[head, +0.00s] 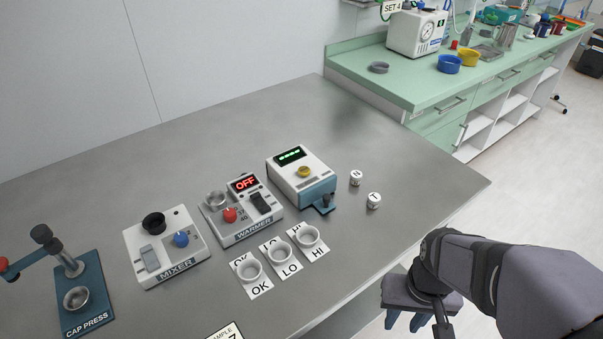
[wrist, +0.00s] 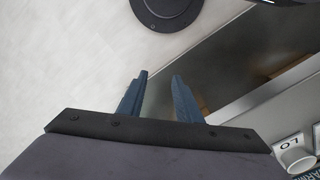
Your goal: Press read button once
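A white and teal device (head: 301,178) with a lit green display (head: 291,155) stands on the steel table. A yellow round part (head: 304,171) sits on its top, and a dark knob-like part (head: 326,200) is at its front right corner. No label reading "read" is legible, so I cannot tell which part is the read button. My gripper (head: 403,322) is off the table's front edge, to the right of and nearer than the device. In the wrist view its two blue fingers (wrist: 160,78) are apart with nothing between them. The device is not in the wrist view.
The warmer (head: 242,213) showing OFF, the mixer (head: 167,247) and the cap press (head: 85,291) stand to the left. Several small cups on OK, LO and HI cards (head: 319,254) lie in front. Two white lettered pieces (head: 373,201) stand right of the device. The table's right end is clear.

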